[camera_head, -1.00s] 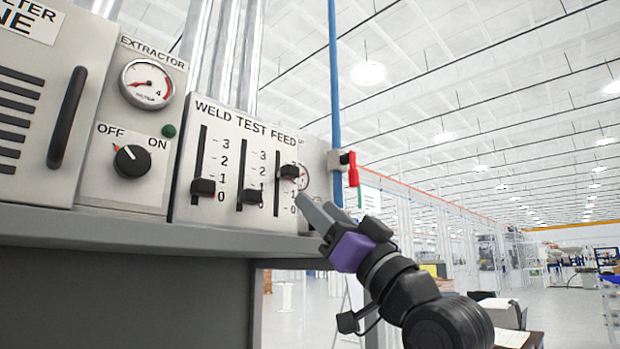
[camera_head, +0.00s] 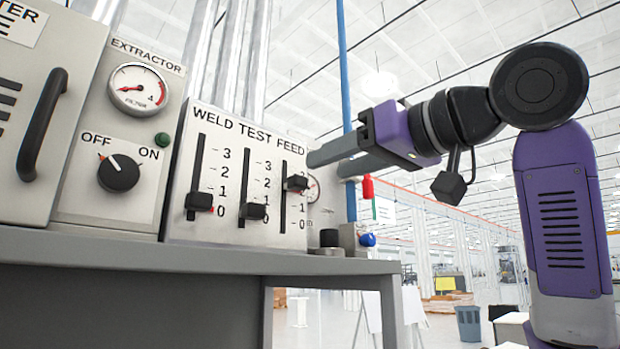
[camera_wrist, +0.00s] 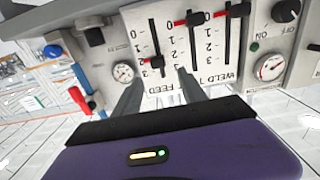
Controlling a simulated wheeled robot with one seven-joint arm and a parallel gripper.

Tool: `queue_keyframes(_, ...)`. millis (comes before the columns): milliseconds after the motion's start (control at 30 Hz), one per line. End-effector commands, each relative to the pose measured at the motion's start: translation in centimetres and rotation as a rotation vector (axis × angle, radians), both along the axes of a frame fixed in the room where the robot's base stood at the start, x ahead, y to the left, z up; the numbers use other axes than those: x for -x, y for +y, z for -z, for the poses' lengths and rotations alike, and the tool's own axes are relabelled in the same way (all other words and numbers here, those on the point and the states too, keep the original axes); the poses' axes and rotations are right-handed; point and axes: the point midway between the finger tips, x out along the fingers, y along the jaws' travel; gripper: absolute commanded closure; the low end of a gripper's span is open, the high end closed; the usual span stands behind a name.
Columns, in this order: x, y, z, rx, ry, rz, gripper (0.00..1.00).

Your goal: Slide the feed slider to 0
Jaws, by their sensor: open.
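The feed slider (camera_head: 296,184) is the rightmost of three black sliders on the WELD TEST FEED panel (camera_head: 215,128). Its knob stands near the 2 mark, well above 0. My gripper (camera_head: 325,165) is open and empty, to the right of and slightly above this knob, fingers pointing at the panel. In the wrist view the panel appears upside down. There the feed knob (camera_wrist: 155,62) lies between and beyond the two spread fingertips (camera_wrist: 158,86); no contact shows.
The test slider (camera_head: 254,211) and weld slider (camera_head: 199,200) sit low on their scales, left of feed. A small gauge (camera_head: 313,188), a red-handled valve (camera_head: 368,187) and a blue knob (camera_head: 367,240) lie right of the panel. The shelf edge (camera_head: 130,250) runs below.

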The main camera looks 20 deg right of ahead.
Motion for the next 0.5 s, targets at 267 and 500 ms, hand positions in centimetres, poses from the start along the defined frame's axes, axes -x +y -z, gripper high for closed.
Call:
queue_keyframes(267,-2.9,0.8,0.0,-0.008,0.015,0.004,0.51)
queue_keyframes(500,-6.2,1.9,0.0,-0.007,0.013,0.004,0.51)
